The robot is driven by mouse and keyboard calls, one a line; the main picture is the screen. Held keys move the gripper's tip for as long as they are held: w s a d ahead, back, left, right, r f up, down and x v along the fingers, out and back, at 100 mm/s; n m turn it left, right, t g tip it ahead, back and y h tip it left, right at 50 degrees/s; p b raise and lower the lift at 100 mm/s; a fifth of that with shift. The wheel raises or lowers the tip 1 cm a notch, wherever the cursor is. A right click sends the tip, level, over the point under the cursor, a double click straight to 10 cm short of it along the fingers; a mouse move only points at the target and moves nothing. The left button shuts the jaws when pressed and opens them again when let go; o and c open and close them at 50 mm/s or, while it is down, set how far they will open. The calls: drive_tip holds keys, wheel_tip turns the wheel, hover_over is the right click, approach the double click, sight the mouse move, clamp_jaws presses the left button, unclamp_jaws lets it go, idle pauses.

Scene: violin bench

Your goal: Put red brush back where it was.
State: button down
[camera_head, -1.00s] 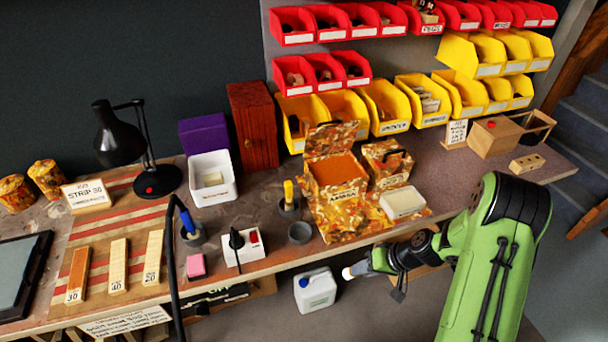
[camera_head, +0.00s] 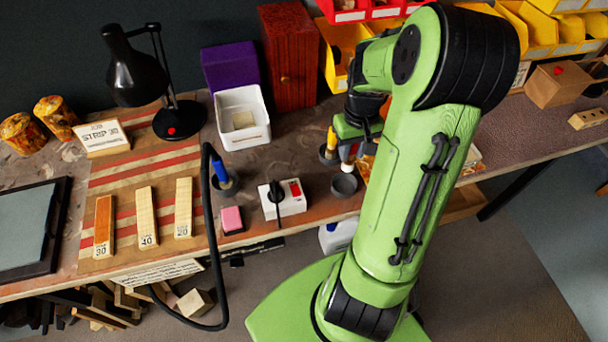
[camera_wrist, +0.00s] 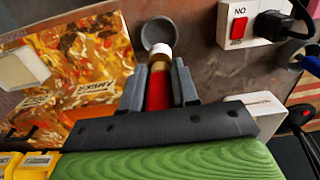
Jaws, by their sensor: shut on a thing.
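My gripper (camera_head: 352,148) is shut on the red brush (camera_wrist: 158,92); in the wrist view its fingers (camera_wrist: 159,75) clamp the red handle from both sides. The brush points down, with a brown-gold ferrule and a pale tip. An empty-looking grey cup (camera_head: 344,187) stands on the bench near the front edge. The brush tip is just above this cup in the head view. In the wrist view the tip overlaps the near rim of the cup (camera_wrist: 157,30); I cannot tell whether it is inside. My arm hides part of the bench to the right.
A yellow-handled brush (camera_head: 331,138) stands in a holder just behind the cup. A white switch box (camera_head: 284,200) with a black plug is to the left, then a blue-handled brush (camera_head: 219,168) and a pink block (camera_head: 232,219). An amber-patterned box (camera_wrist: 85,60) is close by.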

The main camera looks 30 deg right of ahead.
wheel_tip(320, 180, down, 10)
drive_tip(key=b, duration=0.3)
drive_tip(key=shift+s+r, duration=0.1)
drive_tip(key=shift+r, duration=0.05)
drive_tip(key=shift+f, duration=0.2)
drive_tip(key=c, duration=0.8)
unclamp_jaws()
drive_tip(key=shift+c, duration=0.2)
